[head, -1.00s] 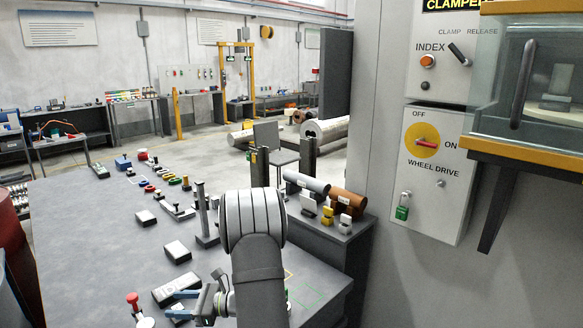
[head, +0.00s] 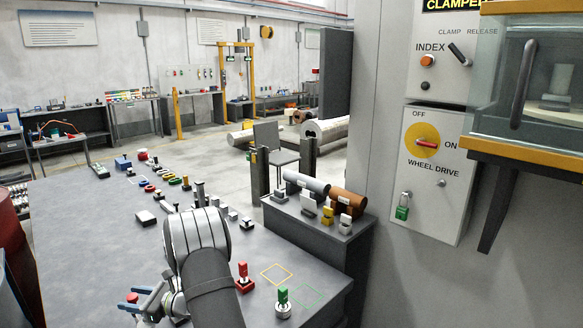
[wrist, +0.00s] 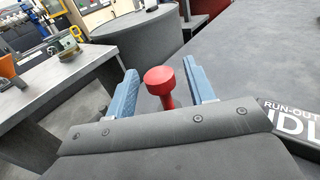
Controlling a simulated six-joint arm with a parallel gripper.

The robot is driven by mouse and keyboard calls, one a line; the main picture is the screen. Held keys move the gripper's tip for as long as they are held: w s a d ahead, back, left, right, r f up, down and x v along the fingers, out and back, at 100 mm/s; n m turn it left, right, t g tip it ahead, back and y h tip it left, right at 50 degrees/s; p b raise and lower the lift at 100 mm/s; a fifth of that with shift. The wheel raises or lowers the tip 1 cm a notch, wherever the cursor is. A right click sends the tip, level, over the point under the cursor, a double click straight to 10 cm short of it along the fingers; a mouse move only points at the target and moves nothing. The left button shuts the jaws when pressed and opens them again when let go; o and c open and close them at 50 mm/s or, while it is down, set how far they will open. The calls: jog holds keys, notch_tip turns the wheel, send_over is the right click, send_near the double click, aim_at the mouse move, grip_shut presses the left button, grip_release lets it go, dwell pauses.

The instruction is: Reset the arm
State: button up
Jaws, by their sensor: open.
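My gripper (head: 143,303) is at the lower left of the head view, low over the grey bench (head: 95,235). Its two blue fingers are apart, and it holds nothing that I can see. In the wrist view my gripper (wrist: 160,75) shows a red round-topped knob (wrist: 158,90) between the fingers in the picture. The red knob (head: 132,297) also shows beside the gripper in the head view. My arm hides part of the bench.
A red piece (head: 243,279) and a green piece (head: 283,302) stand right of my arm, near yellow and green outlined squares. Several small parts line the bench's far side. A block marked RUN-OUT (wrist: 285,118) lies at right in the wrist view. The left bench is mostly clear.

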jog(key=shift+a+n+g, duration=0.3)
jog(key=shift+a+g, duration=0.05)
jog(key=shift+g, duration=0.05)
jog(key=o, duration=1.1)
jog(key=shift+r, duration=0.1)
jog(key=s+r+n+g+h, duration=0.4)
jog(key=s+n+h, duration=0.15)
jog(key=s, duration=0.45)
jog(key=s+r+n+g+h, duration=0.4)
jog(key=s+h, duration=0.3)
jog(key=s, duration=0.4)
jog(key=w+d+r+t+h, duration=0.2)
jog(key=d+r+t+h, duration=0.4)
jog(key=r+t, duration=0.15)
jog(key=shift+g, duration=0.35)
jog(key=f, duration=0.6)
jog(key=d+f, duration=0.1)
jog(key=f, duration=0.2)
jog(key=shift+s+d+f, duration=0.1)
jog(key=shift+s+f, duration=0.1)
jog(key=shift+f, duration=0.15)
